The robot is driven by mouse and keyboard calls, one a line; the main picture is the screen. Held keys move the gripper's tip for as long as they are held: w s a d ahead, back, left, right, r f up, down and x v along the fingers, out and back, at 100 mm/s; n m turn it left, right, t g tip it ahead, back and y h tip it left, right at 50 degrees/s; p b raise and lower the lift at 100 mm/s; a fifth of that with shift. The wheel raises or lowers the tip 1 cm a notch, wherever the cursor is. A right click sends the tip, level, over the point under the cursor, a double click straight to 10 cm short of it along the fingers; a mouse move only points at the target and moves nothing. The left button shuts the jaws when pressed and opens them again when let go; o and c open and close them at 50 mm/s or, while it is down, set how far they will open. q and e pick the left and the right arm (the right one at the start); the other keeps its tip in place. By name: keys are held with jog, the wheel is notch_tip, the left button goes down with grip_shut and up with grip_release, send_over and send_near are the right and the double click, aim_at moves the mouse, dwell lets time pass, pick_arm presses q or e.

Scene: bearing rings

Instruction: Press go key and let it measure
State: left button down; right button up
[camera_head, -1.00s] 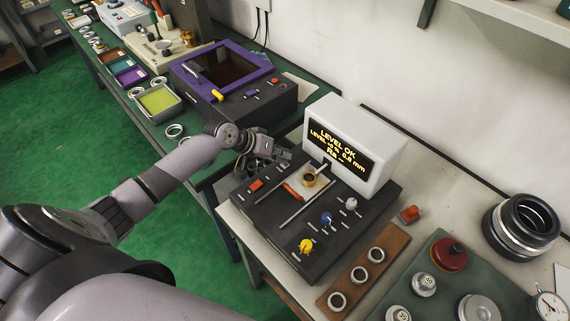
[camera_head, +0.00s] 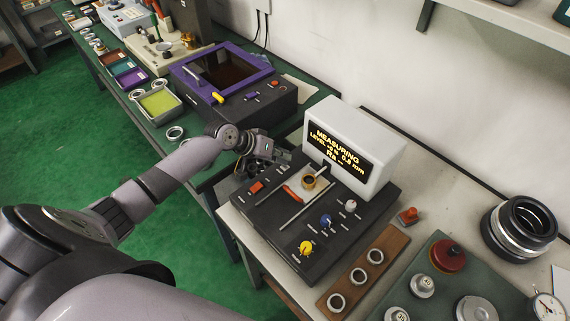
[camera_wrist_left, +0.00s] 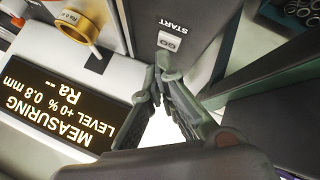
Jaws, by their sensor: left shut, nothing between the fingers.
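The measuring instrument (camera_head: 268,221) is a dark box with a white display unit (camera_head: 377,131). The screen (camera_head: 338,151) reads "MEASURING", "LEVEL +0 % 0.8 mm" and "Ra --"; it shows upside down in the left wrist view (camera_wrist_left: 62,108). A brass-coloured ring (camera_head: 309,186) sits on the pale stage under the probe. The white GO key (camera_wrist_left: 169,41), by the word START, is just beyond the fingertips of my left gripper (camera_wrist_left: 161,68) in the wrist view. That gripper (camera_head: 283,157) is shut and empty at the instrument's back left. I cannot tell whether it touches the key. My right gripper is out of view.
The instrument has a red switch (camera_head: 257,187), a blue knob (camera_head: 326,221) and a yellow knob (camera_head: 306,247). A wooden board (camera_head: 349,284) with rings lies in front right. A purple-framed machine (camera_head: 262,70) stands on the bench behind my left arm.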

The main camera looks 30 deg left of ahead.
pick_arm(q)
jog(key=shift+r, duration=0.25)
notch_tip(320, 180, up, 5)
jog(key=p, duration=0.5)
dwell(0.4)
jog(key=shift+f, duration=0.1)
dwell(0.3)
